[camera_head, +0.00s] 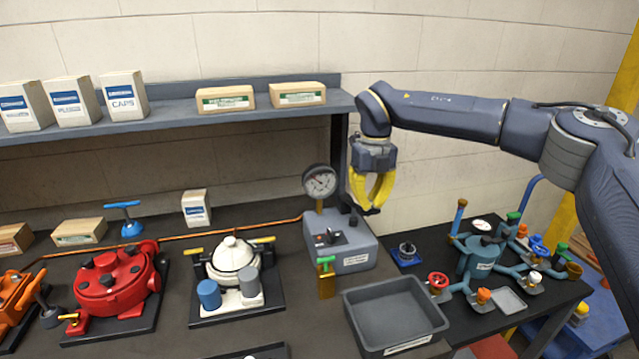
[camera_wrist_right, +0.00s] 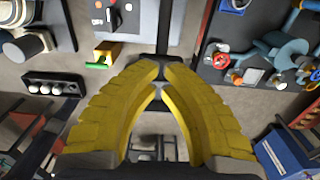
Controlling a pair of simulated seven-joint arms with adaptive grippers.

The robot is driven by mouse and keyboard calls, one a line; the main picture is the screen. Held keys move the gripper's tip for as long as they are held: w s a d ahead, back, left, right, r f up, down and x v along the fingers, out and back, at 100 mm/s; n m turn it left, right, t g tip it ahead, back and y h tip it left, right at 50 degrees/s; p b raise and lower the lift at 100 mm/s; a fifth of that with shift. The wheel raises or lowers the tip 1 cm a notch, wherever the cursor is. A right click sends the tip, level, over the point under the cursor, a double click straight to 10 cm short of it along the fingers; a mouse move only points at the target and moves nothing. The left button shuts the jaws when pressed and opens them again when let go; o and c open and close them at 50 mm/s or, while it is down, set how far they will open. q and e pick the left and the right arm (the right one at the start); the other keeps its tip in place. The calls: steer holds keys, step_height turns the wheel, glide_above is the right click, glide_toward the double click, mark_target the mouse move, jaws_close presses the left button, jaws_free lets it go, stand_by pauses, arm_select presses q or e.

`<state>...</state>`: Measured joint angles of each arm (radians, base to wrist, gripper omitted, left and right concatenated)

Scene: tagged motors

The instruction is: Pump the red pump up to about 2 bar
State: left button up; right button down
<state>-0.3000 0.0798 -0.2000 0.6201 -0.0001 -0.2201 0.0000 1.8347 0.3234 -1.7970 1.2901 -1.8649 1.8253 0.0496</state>
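A red round housing (camera_head: 115,280) with dark knobs sits on a black base plate at the left of the head view. It is the only large red unit there; I cannot tell for certain that it is the pump. A dial gauge (camera_head: 319,181) stands on a grey box (camera_head: 340,240); its reading is too small to tell. My right gripper (camera_head: 370,208) hangs just right of the gauge, apart from it, far from the red housing. Its yellow fingers are also in the right wrist view (camera_wrist_right: 161,78), tips together with nothing between them. My left gripper is out of view.
A white domed unit (camera_head: 232,255) stands between the red housing and the grey box. A grey tray (camera_head: 395,315) is in front. A teal manifold (camera_head: 480,258) with coloured valves stands at right. A shelf (camera_head: 190,108) with boxes runs behind.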

steer(key=shift+r, duration=0.1)
steer(key=shift+r, duration=2.4)
